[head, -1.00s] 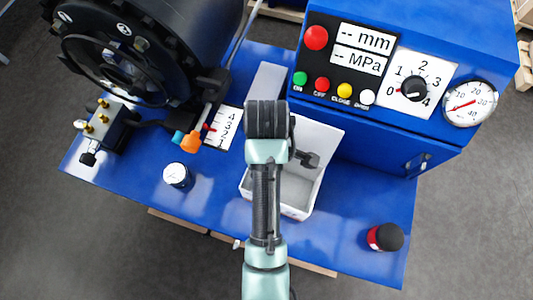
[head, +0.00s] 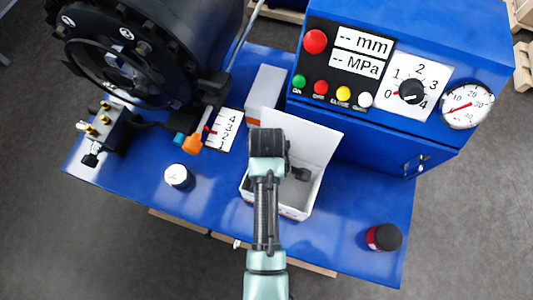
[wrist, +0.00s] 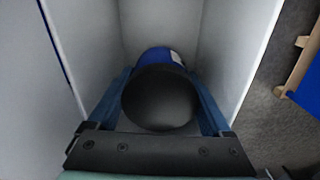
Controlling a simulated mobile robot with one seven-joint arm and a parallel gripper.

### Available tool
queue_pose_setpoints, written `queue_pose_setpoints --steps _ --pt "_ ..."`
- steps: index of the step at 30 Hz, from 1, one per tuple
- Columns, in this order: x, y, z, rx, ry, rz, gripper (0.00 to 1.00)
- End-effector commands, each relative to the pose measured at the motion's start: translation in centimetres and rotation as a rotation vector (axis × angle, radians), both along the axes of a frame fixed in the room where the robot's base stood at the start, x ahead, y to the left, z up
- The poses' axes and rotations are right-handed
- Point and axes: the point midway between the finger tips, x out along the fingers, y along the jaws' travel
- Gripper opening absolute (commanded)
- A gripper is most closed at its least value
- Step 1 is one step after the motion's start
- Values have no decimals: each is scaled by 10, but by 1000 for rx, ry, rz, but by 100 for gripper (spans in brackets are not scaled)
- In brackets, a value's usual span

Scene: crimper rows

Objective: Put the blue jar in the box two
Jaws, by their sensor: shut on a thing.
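The blue jar (wrist: 165,57) with a black lid (wrist: 160,98) is between the fingers of my gripper (wrist: 160,88), which is shut on it. In the wrist view the jar is within the walls of an open white box. That box (head: 316,138) stands on the blue bench in the head view, and no number shows on it. My gripper (head: 300,174) reaches down into it there, and my arm hides part of the box. I cannot tell whether the jar touches the box floor.
A small dark jar with a white lid (head: 178,175) stands to the left on the bench. A red jar with a black lid (head: 383,237) stands near the right edge. A blue control panel (head: 400,130) rises behind the box.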

Motion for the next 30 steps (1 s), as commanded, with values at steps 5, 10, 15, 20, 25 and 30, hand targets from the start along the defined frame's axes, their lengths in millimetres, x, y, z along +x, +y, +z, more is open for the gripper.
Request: queue_pose_setpoints --steps 5,10,15,20,25,30 --pt "1 0 -5 0 -1 0 0" --pt "1 0 -10 0 -2 0 0" --pt "0 0 -11 0 0 0 91" --pt "0 0 -11 0 0 0 96" --pt "0 0 -8 0 0 0 96" --pt "1 0 10 0 -3 0 96"
